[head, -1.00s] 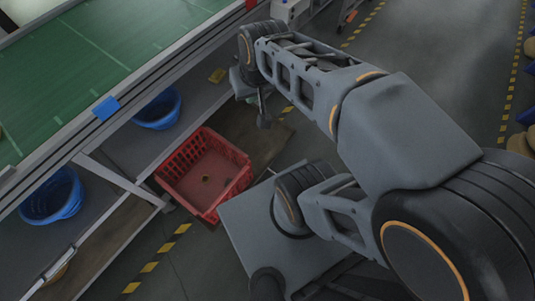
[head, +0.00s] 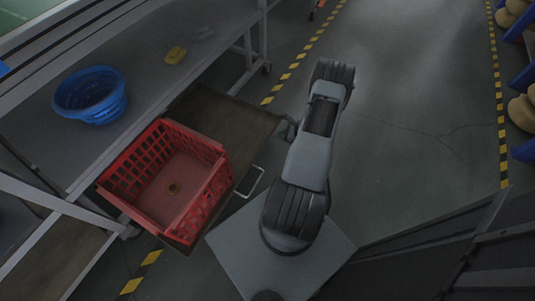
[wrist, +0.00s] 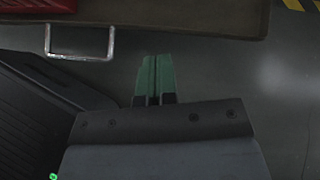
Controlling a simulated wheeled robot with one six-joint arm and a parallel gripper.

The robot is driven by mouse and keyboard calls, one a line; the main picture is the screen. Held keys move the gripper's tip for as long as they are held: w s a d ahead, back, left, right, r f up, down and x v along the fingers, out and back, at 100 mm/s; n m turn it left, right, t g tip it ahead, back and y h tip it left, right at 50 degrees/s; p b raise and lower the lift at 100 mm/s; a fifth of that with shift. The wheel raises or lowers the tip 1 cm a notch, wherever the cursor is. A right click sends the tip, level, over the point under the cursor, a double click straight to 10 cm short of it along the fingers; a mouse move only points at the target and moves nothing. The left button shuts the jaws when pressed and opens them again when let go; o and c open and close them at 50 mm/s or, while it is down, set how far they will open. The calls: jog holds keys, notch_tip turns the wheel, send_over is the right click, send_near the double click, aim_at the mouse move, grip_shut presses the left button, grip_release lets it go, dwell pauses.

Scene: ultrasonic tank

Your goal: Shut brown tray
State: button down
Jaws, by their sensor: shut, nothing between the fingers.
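The brown tray (head: 236,117) is slid out from under the bench, with a metal loop handle (head: 249,181) on its front edge. A red crate (head: 205,151) stands on the tray and covers part of it. In the wrist view the tray's front edge (wrist: 200,22) crosses the top, and its handle (wrist: 80,56) sticks out at upper left. My gripper (wrist: 153,60) is shut and empty, a little short of the tray's front edge and to the right of the handle, apart from both. In the head view my arm mostly hides the gripper.
A blue basket (head: 90,108) and a small yellow item (head: 175,55) lie on the shelf beside the tray. Bench legs (head: 248,48) stand behind the tray. Open floor (head: 410,100) lies to the right.

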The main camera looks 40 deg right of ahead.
notch_tip(320, 180, down, 9)
jog(key=s+d+m+h+b, duration=0.1)
jog(key=s+m+b, duration=0.1)
jog(key=s+m, duration=0.1)
jog(key=b, duration=0.4)
send_near(263, 146)
jog(key=shift+t, duration=0.3)
jog(key=shift+s+f+x, duration=0.1)
jog(key=shift+f+x, duration=0.05)
jog(key=shift+x, duration=1.55)
jog(key=shift+s+f+x, duration=0.1)
jog(key=shift+s+x, duration=0.05)
jog(key=shift+x, duration=1.6)
